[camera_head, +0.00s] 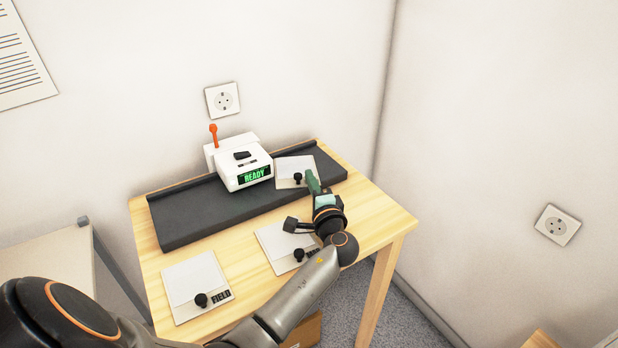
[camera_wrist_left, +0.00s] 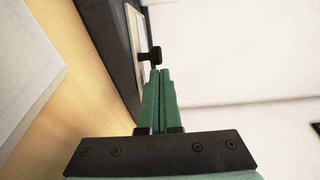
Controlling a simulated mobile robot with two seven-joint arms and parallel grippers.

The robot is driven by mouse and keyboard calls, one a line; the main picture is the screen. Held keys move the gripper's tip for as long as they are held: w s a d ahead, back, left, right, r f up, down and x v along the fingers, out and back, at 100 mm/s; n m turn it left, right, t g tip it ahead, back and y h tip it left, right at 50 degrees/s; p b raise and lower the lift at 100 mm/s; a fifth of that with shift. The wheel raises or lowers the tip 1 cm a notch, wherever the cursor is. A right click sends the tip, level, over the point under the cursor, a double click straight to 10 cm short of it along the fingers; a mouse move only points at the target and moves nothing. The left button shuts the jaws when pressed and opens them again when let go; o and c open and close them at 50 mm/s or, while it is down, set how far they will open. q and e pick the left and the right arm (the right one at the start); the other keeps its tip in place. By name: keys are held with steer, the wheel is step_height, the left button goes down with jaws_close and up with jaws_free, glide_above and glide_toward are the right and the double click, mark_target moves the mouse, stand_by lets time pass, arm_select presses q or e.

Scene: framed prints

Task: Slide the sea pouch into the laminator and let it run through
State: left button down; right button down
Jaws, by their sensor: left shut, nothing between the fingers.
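The white laminator (camera_head: 239,163) stands over a dark track (camera_head: 208,206) on the table; its green display reads READY and an orange lever stands up at its back left. A pale pouch (camera_head: 287,167) with a black knob (camera_head: 298,177) lies on the track, right of the laminator. It also shows in the left wrist view (camera_wrist_left: 135,30); no label on it is readable, so I cannot tell whether it is the sea pouch. My left gripper (camera_head: 312,178) has its green fingers shut and empty, just beside that knob. In the left wrist view the knob (camera_wrist_left: 150,54) appears just beyond the fingertips (camera_wrist_left: 160,72).
A pouch labelled FIELD (camera_head: 194,281) lies at the table's front left. Another pouch (camera_head: 276,243) with a black knob lies front centre, partly behind my left arm; its label is unreadable. A grey-topped surface (camera_head: 50,258) stands at left. Walls close in behind and right.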

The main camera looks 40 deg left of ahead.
mark_target(297, 178)
arm_select(q)
steer(key=shift+s+a, duration=0.15)
stand_by(0.4)
steer(key=shift+s+a+r+p, duration=0.1)
steer(key=shift+s+a+p, duration=0.25)
steer(key=shift+s+a, duration=0.45)
steer(key=shift+a, duration=0.3)
steer(key=shift+d, duration=0.1)
